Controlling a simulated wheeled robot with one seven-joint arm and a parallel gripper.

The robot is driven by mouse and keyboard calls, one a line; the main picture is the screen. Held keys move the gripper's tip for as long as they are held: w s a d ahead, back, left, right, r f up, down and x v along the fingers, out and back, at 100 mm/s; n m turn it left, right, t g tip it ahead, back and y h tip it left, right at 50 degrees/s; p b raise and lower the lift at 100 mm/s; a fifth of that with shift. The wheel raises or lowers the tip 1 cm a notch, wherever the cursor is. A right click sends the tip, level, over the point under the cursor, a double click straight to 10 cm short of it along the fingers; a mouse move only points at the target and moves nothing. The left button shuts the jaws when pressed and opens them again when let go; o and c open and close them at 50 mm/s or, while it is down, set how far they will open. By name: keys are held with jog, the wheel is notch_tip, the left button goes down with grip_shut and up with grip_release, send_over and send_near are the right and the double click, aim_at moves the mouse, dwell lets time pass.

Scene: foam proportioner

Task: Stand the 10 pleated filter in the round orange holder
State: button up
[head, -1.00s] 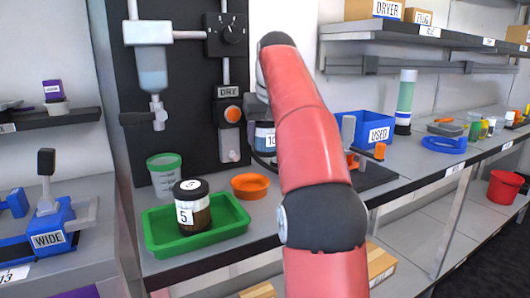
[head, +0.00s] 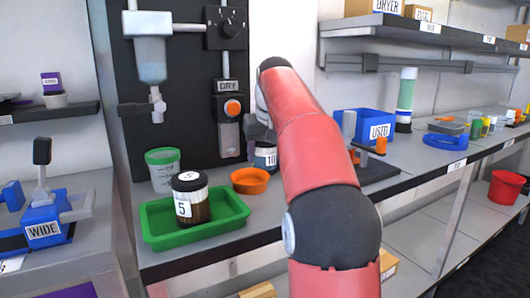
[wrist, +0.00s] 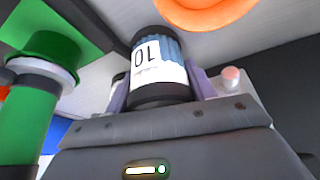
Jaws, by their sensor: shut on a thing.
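The 10 pleated filter (head: 266,158) is a blue pleated cylinder with a dark end and a white label. It stands close behind and right of the round orange holder (head: 250,181), outside it, partly covered by my arm. In the wrist view the filter (wrist: 160,70) shows its 10 upside down, between the purple fingers of my gripper (wrist: 160,88), which is shut on it. The orange holder's curved edge (wrist: 205,14) shows at the top of that view, apart from the filter. Whether the filter touches the bench is hidden.
A green tray (head: 153,233) holding a jar marked 5 (head: 191,205) lies left of the holder. A green-rimmed cup (head: 163,170) stands behind the tray. A blue USED bin (head: 366,123) and a dark stand (head: 376,171) are to the right.

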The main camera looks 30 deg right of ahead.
jog(key=o, duration=1)
